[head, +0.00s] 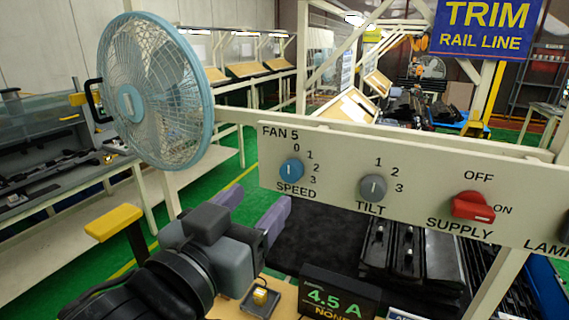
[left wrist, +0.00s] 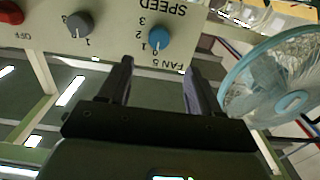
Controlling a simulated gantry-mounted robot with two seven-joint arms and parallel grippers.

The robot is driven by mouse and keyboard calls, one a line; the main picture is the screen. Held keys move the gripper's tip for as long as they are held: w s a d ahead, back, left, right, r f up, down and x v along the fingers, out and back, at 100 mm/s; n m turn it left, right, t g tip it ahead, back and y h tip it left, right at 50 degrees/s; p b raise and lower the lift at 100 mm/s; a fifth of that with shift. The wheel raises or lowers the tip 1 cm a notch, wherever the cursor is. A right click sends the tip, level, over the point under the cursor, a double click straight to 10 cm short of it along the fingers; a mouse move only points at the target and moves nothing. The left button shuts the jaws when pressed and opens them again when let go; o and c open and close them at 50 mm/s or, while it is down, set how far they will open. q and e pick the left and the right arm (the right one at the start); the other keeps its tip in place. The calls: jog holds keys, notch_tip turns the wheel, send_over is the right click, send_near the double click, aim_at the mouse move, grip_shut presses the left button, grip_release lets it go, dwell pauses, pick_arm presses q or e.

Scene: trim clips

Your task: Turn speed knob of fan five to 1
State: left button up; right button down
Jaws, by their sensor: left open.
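The blue speed knob (head: 291,169) sits on the white panel (head: 330,145) under the label FAN 5, with 0, 1, 2 and 3 around it. Its white mark looks near upright, towards 0. The knob also shows upside down in the left wrist view (left wrist: 158,37). The light blue fan (head: 155,90) stands behind the panel's left end. My left gripper (head: 262,205) is open and empty, below and left of the knob, apart from it. In the left wrist view its fingers (left wrist: 159,70) point towards the knob. My right gripper is out of view.
Right of the speed knob are a grey tilt knob (head: 373,188) and a red supply switch (head: 473,207). A display reading 4.5 A (head: 338,297) and a small yellow button box (head: 260,298) stand below. The space before the panel is clear.

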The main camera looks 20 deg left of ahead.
aim_at(288, 172)
pick_arm(q)
jog(key=w+p, duration=0.1)
jog(key=w, duration=0.1)
jog(key=w+p, duration=0.1)
jog(key=w, duration=0.2)
jog(key=w+p, duration=0.2)
jog(key=w, duration=0.1)
jog(key=shift+d+f, duration=0.1)
jog(key=shift+d, duration=0.2)
jog(key=shift+w, duration=0.6)
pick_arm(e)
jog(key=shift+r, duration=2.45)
pick_arm(q)
jog(key=c, duration=1)
jog(key=shift+c, duration=0.2)
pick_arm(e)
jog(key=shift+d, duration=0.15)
